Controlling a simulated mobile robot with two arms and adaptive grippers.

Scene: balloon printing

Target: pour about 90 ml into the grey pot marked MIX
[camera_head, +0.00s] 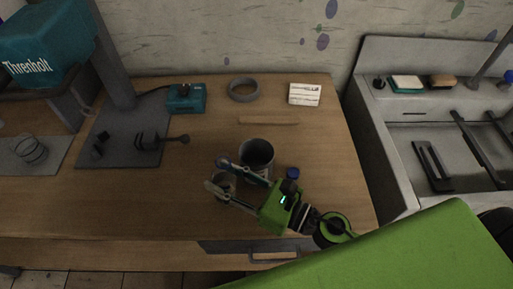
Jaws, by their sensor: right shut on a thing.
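A dark grey pot (257,153) stands upright on the wooden table, open at the top; no marking on it can be read from here. My right gripper (217,176) reaches in from the lower right, its fingers pointing left. It is shut on a small greyish cup (224,182), partly hidden by the fingers. The cup is at the front left of the pot and looks roughly upright; its contents cannot be made out. One finger passes close in front of the pot; whether they touch cannot be told. My left gripper is not in view.
A small blue cap (292,173) lies right of the pot. Behind are a thin wooden stick (268,123), a grey ring (243,81), a teal box (186,97) and a white card (306,94). A press (40,48) stands left, a sink (408,150) right. The table's left front is clear.

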